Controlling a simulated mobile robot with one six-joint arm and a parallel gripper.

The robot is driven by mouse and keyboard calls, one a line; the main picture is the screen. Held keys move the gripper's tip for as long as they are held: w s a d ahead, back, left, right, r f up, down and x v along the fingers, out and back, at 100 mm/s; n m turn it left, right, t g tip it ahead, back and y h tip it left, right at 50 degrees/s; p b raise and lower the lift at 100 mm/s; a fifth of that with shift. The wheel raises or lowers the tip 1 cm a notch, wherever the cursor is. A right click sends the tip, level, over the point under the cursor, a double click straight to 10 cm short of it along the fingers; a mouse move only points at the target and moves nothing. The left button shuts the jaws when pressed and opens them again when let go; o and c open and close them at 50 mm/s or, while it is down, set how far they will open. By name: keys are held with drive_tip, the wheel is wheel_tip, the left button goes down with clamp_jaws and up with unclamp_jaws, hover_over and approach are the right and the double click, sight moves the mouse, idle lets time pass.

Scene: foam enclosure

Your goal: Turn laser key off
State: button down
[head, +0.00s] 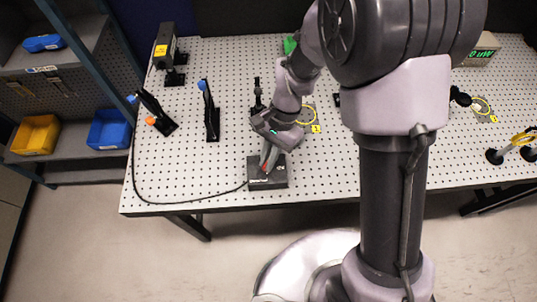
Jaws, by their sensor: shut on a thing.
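A dark grey key box (268,180) sits at the front edge of the perforated table, with a small red spot on its top. My gripper (267,163) reaches down onto the top of this box, its fingers shut at the red spot. The key itself is mostly hidden by the fingers, so its turn angle cannot be told. A black cable runs from the box leftward and up to a dark laser unit (164,46) with a yellow label at the back left.
Optic mounts (210,110) and (154,110) stand left on the perforated table (235,65). Yellow cable coils (480,106) lie to the right. A shelf with a yellow bin (36,135) and a blue bin (108,129) stands left. My arm hides the table's middle right.

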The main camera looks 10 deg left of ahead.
drive_tip(key=n+p, duration=0.1)
drive_tip(key=n, duration=0.1)
drive_tip(key=n+h+p, duration=0.1)
drive_tip(key=n, duration=0.1)
drive_tip(key=shift+a+r+g+h, duration=0.15)
drive_tip(key=shift+g+h, duration=0.15)
drive_tip(key=shift+a+n+h+p, duration=0.1)
drive_tip(key=shift+n+h+p, duration=0.7)
drive_tip(key=shift+n, duration=1.2)
drive_tip(key=c, duration=1.5)
unclamp_jaws()
drive_tip(key=shift+c, duration=0.2)
drive_tip(key=p+v, duration=0.4)
drive_tip(key=v, duration=1.3)
drive_tip(key=shift+r, duration=0.15)
